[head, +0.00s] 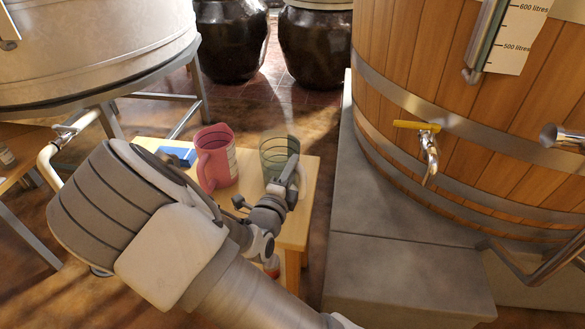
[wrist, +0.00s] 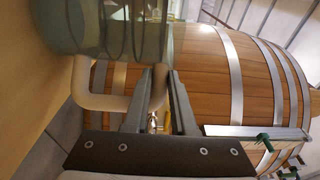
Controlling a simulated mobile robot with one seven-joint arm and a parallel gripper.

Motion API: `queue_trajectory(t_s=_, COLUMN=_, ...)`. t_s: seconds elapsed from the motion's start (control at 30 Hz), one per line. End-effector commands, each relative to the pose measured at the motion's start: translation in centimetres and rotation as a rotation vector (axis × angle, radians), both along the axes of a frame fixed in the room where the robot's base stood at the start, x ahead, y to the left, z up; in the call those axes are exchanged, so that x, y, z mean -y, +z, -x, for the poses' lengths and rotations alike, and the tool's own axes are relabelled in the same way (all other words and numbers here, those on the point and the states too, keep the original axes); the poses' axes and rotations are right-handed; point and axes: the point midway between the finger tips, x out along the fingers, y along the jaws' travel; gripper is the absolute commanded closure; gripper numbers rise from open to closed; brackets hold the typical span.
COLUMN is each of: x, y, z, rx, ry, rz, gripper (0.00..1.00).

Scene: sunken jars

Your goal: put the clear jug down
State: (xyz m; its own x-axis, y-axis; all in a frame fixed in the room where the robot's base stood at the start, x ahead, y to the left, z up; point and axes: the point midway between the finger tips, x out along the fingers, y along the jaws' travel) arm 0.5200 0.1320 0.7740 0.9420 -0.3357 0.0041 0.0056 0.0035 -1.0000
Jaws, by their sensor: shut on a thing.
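The clear jug (head: 276,152) is see-through and greenish with ring marks, upright over the right part of a small wooden table (head: 307,172) in the head view. In the wrist view the jug (wrist: 105,35) fills the top left, with its pale handle (wrist: 88,95) curving below it. My gripper (head: 290,178) is at the jug's near right side, shut on the handle, which passes between the fingers in the wrist view (wrist: 157,82). The jug's base is partly hidden by my gripper, and I cannot tell whether it touches the tabletop.
A pink jug (head: 216,158) stands left of the clear jug, close by. A grey stone step (head: 395,270) and a wooden vat (head: 385,70) with a yellow-handled tap (head: 422,135) stand to the right. A steel tank (head: 95,45) is at left.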

Motion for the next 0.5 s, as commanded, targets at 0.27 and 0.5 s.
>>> queue_trajectory(t_s=0.27, x=0.01, y=-0.19, z=0.0, rx=0.0, ry=0.0, rz=0.0, gripper=0.46)
queue_trajectory(t_s=0.5, x=0.0, y=-0.15, z=0.0, rx=0.0, ry=0.0, rz=0.0, gripper=0.46)
